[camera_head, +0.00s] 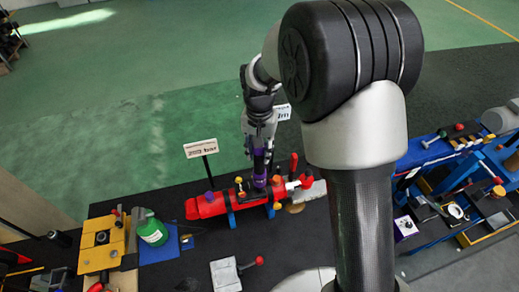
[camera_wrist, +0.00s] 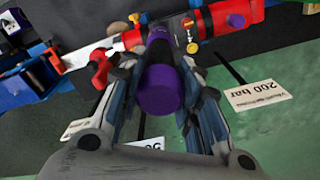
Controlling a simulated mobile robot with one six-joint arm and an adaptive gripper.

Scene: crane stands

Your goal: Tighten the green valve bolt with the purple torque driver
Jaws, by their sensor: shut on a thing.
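The purple torque driver (camera_head: 260,172) stands upright over the red valve assembly (camera_head: 207,207), which rests on blue supports. My gripper (camera_head: 259,148) is above the assembly and shut on the driver. The wrist view shows the driver (camera_wrist: 161,88) between my two fingers, its thick purple end toward the camera. Its far end reaches to the red body (camera_wrist: 245,14), beside a yellow-and-brass fitting. The driver hides its own tip, so I cannot tell whether it touches a bolt. I cannot make out the green valve bolt in either view.
A sign on a post (camera_head: 201,148) stands behind the assembly. Red handles rise just right of the driver. A blue workbench with tools (camera_head: 440,150) is at right. A grey plate (camera_head: 225,275) lies in front.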

